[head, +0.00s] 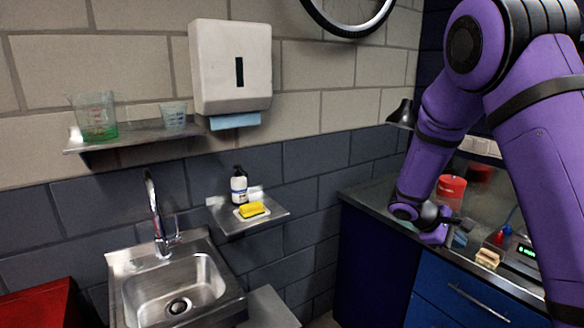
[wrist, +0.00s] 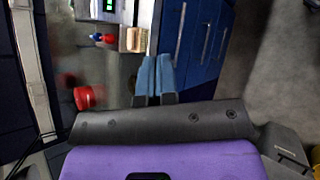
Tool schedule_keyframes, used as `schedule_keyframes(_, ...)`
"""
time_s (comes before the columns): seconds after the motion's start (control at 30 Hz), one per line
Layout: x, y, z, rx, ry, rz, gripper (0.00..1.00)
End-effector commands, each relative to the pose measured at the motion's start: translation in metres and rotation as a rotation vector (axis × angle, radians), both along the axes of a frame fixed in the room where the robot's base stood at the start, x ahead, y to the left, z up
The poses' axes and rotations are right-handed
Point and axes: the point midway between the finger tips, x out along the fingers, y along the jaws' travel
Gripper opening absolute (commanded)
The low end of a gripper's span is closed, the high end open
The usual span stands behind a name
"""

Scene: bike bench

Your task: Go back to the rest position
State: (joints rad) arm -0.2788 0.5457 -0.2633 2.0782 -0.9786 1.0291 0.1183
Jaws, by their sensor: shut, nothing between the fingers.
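My gripper (wrist: 155,76) shows in the wrist view with its two blue-grey fingers together and nothing between them. In the head view my purple arm reaches down from the upper right, and the gripper (head: 458,232) is over the metal workbench (head: 375,198), partly hidden by my own wrist. A red-lidded container (head: 451,186) stands on the bench just behind the wrist; a red round thing (wrist: 88,97), likely the same container, shows in the wrist view.
A small wooden-looking block (head: 487,258) and a device with a green display (head: 524,250) sit on the bench to the right. A sink (head: 215,275), a soap shelf (head: 268,220) and a wall shelf (head: 150,136) are at left. Blue drawers (head: 430,295) are below the bench.

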Motion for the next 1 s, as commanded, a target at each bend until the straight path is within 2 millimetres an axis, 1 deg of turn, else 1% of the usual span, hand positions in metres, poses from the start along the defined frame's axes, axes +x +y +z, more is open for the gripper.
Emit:
schedule_keyframes(0.03,-0.008,0.001,0.016,0.037,-0.034,-0.027,0.0)
schedule_keyframes(0.1,-0.02,0.004,0.032,0.086,-0.072,-0.063,0.0)
schedule_keyframes(0.37,-0.068,0.017,0.089,0.272,-0.216,-0.181,0.0)
schedule_keyframes(0.5,-0.095,0.026,0.116,0.369,-0.295,-0.234,0.0)
schedule_keyframes(0.8,-0.157,0.048,0.165,0.576,-0.464,-0.324,0.0)
schedule_keyframes(1.0,-0.2,0.064,0.191,0.707,-0.577,-0.366,0.0)
